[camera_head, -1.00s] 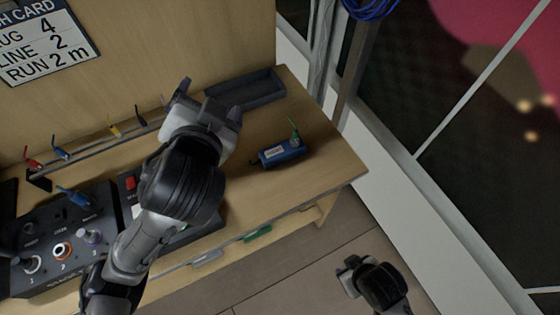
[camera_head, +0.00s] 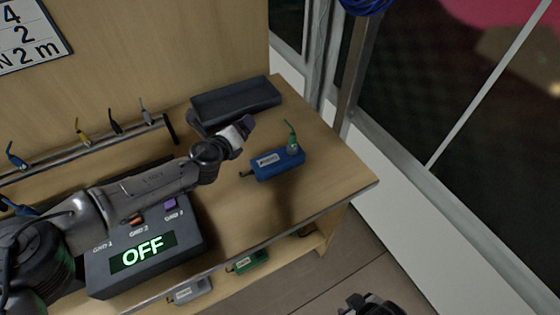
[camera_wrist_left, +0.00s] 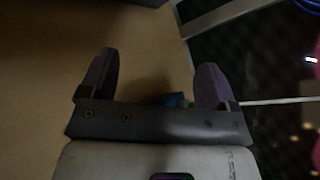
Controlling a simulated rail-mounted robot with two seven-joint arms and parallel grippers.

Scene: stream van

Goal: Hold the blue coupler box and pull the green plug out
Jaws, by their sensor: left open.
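The blue coupler box (camera_head: 279,165) lies on the wooden bench near its right end, with a pale label on its side. The green plug (camera_head: 293,142) stands upright in the box's top at its right end, with a green lead rising from it. My left gripper (camera_head: 243,127) is above the bench, left of and behind the box, apart from it. In the left wrist view its two fingers (camera_wrist_left: 157,75) are spread and empty, and a bit of the blue box (camera_wrist_left: 175,99) shows behind the gripper's palm. My right gripper (camera_head: 370,304) is cut off at the bottom edge.
A black tray (camera_head: 237,102) stands behind my left gripper. A control box (camera_head: 145,250) reading OFF is at front left, under my left arm. A rail (camera_head: 88,150) with hanging plugs runs along the back. Green (camera_head: 250,262) and grey (camera_head: 190,291) boxes sit below the bench edge.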

